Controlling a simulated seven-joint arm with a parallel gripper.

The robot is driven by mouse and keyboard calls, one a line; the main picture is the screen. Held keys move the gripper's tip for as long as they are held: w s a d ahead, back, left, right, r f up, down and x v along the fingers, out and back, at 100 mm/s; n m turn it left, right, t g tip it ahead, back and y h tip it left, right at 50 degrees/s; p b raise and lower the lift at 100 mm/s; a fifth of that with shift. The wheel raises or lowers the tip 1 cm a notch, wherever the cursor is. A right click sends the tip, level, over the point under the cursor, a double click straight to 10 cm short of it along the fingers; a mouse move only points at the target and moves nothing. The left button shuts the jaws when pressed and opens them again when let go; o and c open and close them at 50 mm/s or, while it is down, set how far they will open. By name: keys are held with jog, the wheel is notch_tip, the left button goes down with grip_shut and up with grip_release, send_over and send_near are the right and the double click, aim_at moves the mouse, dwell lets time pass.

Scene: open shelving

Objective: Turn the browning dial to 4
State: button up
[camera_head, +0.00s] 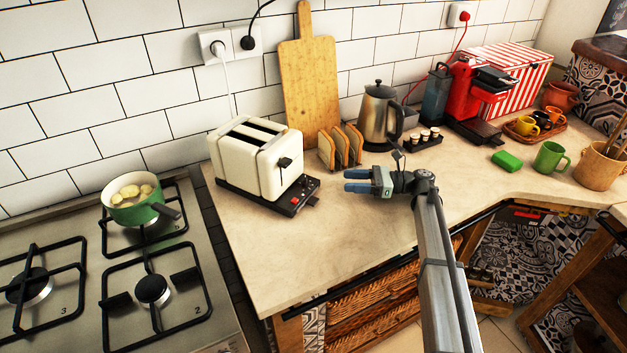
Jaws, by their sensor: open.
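A cream toaster (252,155) with two slots on top stands on the left part of the counter. Its dark control base (298,198) faces right and forward and carries a red part and small controls. The browning dial cannot be told apart at this size, and its setting cannot be read. A black lever (284,162) is on the toaster's end. My gripper (346,181) is open and empty, with blue fingers pointing left. It is to the right of the toaster's control base, apart from it.
Toast slices in a rack (341,146) stand just behind my gripper. A kettle (379,117) stands behind them. A stove with a green pot (135,212) is at left. The counter in front of the toaster (265,255) is clear.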

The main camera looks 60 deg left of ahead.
aim_at(307, 180)
jog(key=x, duration=1.1)
jog(key=shift+s+a, duration=0.2)
jog(key=shift+s, duration=0.15)
grip_shut()
